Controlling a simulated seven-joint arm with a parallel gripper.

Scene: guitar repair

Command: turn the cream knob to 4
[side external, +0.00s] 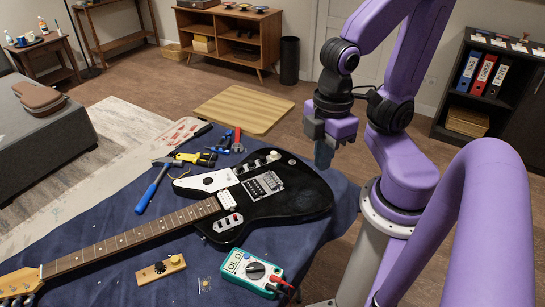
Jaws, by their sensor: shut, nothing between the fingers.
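The black electric guitar (285,205) lies on the blue cloth (110,248), its neck pointing to the lower left. A small pale, cream-looking knob (275,155) sits at the upper edge of its body, beside darker knobs (261,162). Its markings and pointer are too small to read. My gripper (324,154) hangs pointing down to the right of the knob, apart from it, near the guitar's upper right edge. Its fingers are shut and hold nothing. Its height over the table is hard to judge.
A teal multimeter (250,271) with a red plug and a wooden block with a dark knob (160,267) lie in front of the guitar. A blue-handled hammer (152,188), yellow-and-black tool (197,158) and pliers (230,141) lie behind the neck.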

